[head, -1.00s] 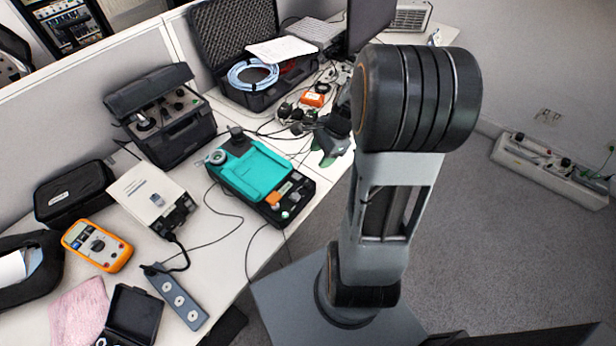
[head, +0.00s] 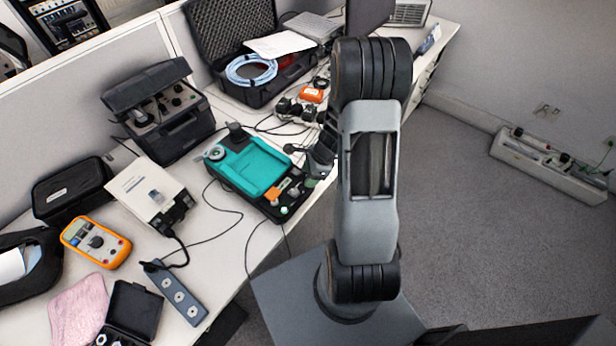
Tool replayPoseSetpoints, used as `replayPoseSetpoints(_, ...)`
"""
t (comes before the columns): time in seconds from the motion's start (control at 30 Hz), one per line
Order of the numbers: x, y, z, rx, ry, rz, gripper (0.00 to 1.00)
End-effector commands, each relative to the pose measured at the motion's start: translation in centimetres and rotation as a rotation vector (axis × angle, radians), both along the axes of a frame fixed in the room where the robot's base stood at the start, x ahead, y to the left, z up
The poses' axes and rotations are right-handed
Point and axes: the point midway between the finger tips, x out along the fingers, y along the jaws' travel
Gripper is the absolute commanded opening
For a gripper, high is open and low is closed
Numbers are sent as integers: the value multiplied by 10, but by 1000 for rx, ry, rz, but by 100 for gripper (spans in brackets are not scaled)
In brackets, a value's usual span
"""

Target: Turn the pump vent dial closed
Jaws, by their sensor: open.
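A teal-topped unit with a black base (head: 251,168), likely the pump, lies on the white bench left of my arm. A round silver fitting (head: 215,153) and a black knob (head: 235,131) are at its far left end. An orange part (head: 273,193) and small knobs (head: 294,191) are at its near right end. I cannot tell which of these is the vent dial. My gripper (head: 309,160) is open, beside the unit's right end, partly hidden by my arm. Whether it touches the unit is unclear.
A black case with knobs (head: 172,115) and an open case with a blue coiled hose (head: 251,70) stand behind. An orange multimeter (head: 96,242), a white box (head: 150,190) and a power strip (head: 175,293) are at left. Cables cross the bench.

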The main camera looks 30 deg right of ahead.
Motion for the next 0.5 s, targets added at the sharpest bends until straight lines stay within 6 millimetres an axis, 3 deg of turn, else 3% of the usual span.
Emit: replayPoseSetpoints(0.5,2,4,-11,-1,0,2,51)
